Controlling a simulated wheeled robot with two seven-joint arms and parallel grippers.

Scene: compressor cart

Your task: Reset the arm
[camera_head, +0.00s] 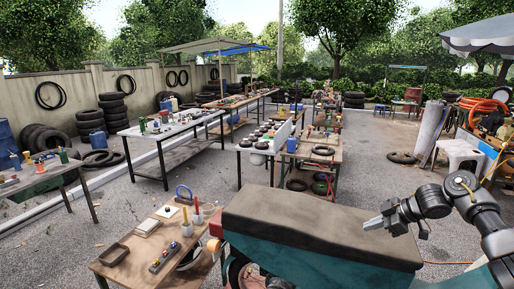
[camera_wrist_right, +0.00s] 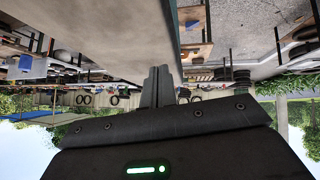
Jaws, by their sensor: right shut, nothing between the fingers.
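My right gripper (camera_head: 374,223) reaches in from the right in the head view. Its fingers point left, beside or over the right end of the dark-topped teal cart (camera_head: 318,225); I cannot tell whether it touches. In the right wrist view the two fingers (camera_wrist_right: 157,88) are together with nothing between them, and the scene appears upside down. My left gripper is not in view.
A wooden table (camera_head: 133,273) with small tools and cups stands left of the cart. Other work tables stand farther back. A white stool (camera_head: 458,151) and an orange hose (camera_head: 482,112) are at the right. Open gravel lies between the cart and stool.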

